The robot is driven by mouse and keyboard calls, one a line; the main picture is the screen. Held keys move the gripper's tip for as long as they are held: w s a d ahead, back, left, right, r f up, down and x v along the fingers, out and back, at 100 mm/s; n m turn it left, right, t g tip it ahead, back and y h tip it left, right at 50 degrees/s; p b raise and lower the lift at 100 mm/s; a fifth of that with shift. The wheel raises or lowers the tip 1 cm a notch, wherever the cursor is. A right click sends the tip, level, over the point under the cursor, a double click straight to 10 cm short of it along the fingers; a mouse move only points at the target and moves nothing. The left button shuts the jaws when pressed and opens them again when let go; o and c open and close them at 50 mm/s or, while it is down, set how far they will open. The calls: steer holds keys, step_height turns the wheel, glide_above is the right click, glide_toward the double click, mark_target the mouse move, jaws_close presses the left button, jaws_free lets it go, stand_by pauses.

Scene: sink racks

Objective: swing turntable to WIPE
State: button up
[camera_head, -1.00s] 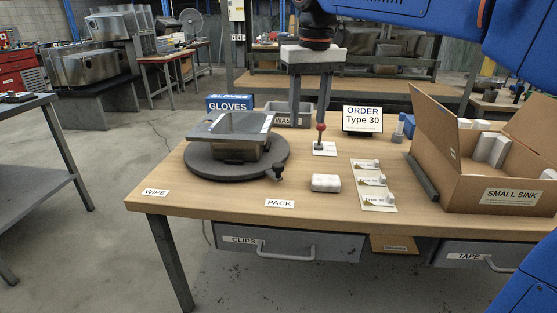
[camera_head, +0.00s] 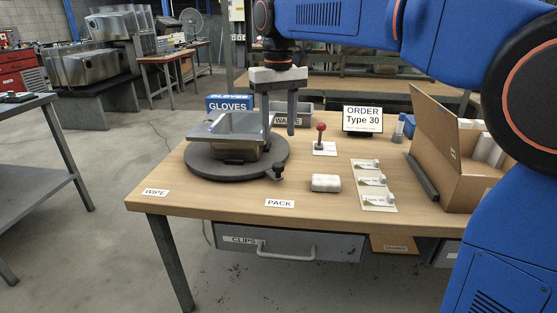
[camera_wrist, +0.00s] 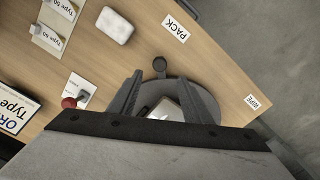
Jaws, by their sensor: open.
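The round dark grey turntable (camera_head: 205,170) stands on the bench with a metal sink (camera_head: 225,128) on it. Its black knob (camera_head: 278,172) sticks out at the right front, closer to the PACK label (camera_head: 280,203) than to the WIPE label (camera_head: 156,192) at the left front corner. My gripper (camera_head: 278,133) is open and empty, pointing down above the right rear of the turntable. In the wrist view the knob (camera_wrist: 159,65) shows just beyond the two spread fingertips, between their lines; the turntable (camera_wrist: 208,97) is partly hidden behind the gripper.
A red-knobbed lever (camera_head: 320,138) stands right of my gripper. A white block (camera_head: 326,182) lies right of the knob, beside cards with small parts (camera_head: 373,185). A GLOVES box (camera_head: 229,103), WASTE bin (camera_head: 303,112), order screen (camera_head: 362,119) and open carton (camera_head: 470,185) stand around.

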mark_target(278, 165)
step_height(278, 165, down, 10)
steer(key=shift+r, duration=0.1)
stand_by(0.4)
jaws_close()
